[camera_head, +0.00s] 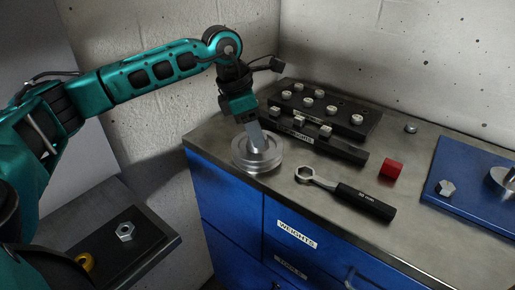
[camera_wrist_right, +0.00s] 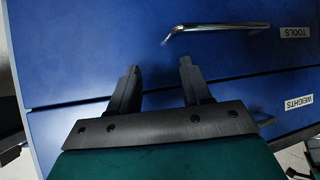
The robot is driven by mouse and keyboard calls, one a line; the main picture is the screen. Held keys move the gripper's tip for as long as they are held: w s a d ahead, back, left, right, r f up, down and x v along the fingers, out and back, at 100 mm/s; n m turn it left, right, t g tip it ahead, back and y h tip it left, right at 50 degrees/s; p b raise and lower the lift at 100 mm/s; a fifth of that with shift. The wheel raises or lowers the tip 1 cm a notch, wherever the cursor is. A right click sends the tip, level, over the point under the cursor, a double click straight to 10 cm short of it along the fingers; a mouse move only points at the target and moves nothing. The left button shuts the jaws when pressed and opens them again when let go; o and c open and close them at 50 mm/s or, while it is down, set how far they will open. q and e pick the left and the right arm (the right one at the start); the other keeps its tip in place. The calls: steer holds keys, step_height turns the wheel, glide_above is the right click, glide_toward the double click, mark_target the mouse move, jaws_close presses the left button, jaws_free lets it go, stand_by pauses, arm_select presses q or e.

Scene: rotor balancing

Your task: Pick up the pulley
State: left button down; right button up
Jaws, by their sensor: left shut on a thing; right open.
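The pulley (camera_head: 257,158) is a round silver metal disc with a raised hub. It sits at the left end of the bench top in the head view. My left gripper (camera_head: 256,142) points down over it and is shut on its hub; the fingertips hide part of the hub. The disc appears to be at bench level, and I cannot tell whether it touches the surface. My right gripper (camera_wrist_right: 155,88) shows in the right wrist view, open and empty, in front of the blue drawer fronts.
A black weight rack (camera_head: 325,110) stands behind the pulley. A black-handled wrench (camera_head: 345,193) and a red block (camera_head: 391,169) lie to the right. A blue plate (camera_head: 470,180) is at far right. A dark tray (camera_head: 150,245) with a nut (camera_head: 125,231) is at lower left.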

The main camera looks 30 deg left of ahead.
arm_select(q)
steer(key=shift+r, duration=0.1)
steer(key=shift+r, duration=0.1)
steer(key=shift+r, duration=0.5)
step_height(320, 180, up, 19)
steer(key=p, duration=0.2)
steer(key=shift+f, duration=0.15)
stand_by(0.6)
